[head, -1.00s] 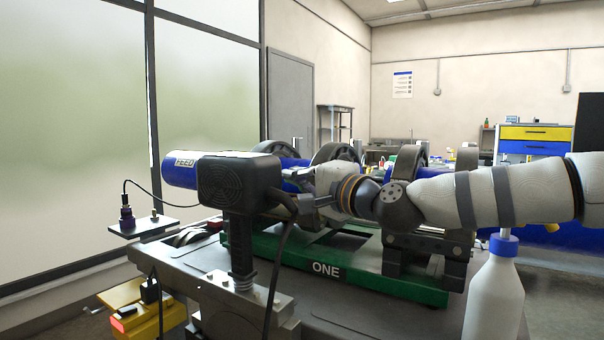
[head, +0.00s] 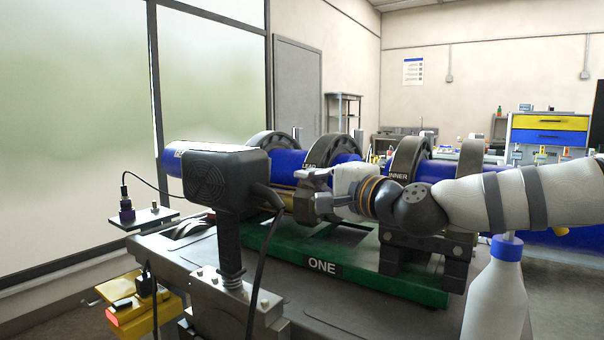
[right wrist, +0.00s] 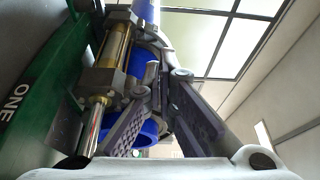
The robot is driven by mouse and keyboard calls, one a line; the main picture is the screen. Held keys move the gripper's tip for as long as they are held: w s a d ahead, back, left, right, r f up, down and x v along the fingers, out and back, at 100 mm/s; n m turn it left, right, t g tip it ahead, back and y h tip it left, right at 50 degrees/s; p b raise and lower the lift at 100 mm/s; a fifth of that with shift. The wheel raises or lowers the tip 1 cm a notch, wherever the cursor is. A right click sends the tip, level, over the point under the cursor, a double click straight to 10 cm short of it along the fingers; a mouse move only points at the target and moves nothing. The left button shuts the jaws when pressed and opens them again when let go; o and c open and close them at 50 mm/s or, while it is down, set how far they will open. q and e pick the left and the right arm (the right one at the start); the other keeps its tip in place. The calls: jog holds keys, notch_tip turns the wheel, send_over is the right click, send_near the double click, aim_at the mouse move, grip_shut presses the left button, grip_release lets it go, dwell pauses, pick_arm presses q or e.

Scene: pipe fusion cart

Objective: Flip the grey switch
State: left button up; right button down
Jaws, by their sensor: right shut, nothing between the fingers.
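I cannot make out a grey switch with certainty in either view. My right gripper (head: 312,188) reaches in from the right in the head view, in front of the blue pipe and clamp rings and behind the black hand-held tool. It is shut and empty. In the right wrist view its ridged grey fingers (right wrist: 165,85) come together in front of a brass-coloured cylinder (right wrist: 108,58) and a blue pipe (right wrist: 146,12). My left gripper is not in view.
The green base marked ONE (head: 370,270) lies under the clamps. A white bottle with a blue cap (head: 497,290) stands at the right. A yellow box (head: 135,300) hangs at the lower left.

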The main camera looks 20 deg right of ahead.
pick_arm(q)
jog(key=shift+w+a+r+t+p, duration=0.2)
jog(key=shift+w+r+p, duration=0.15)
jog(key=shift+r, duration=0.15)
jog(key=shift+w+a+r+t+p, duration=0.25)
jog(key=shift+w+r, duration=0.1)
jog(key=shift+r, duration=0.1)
pick_arm(e)
jog(key=s+r, duration=0.1)
jog(key=s, duration=0.6)
jog(key=shift+s+d+r, duration=0.2)
jog(key=shift+d, duration=0.25)
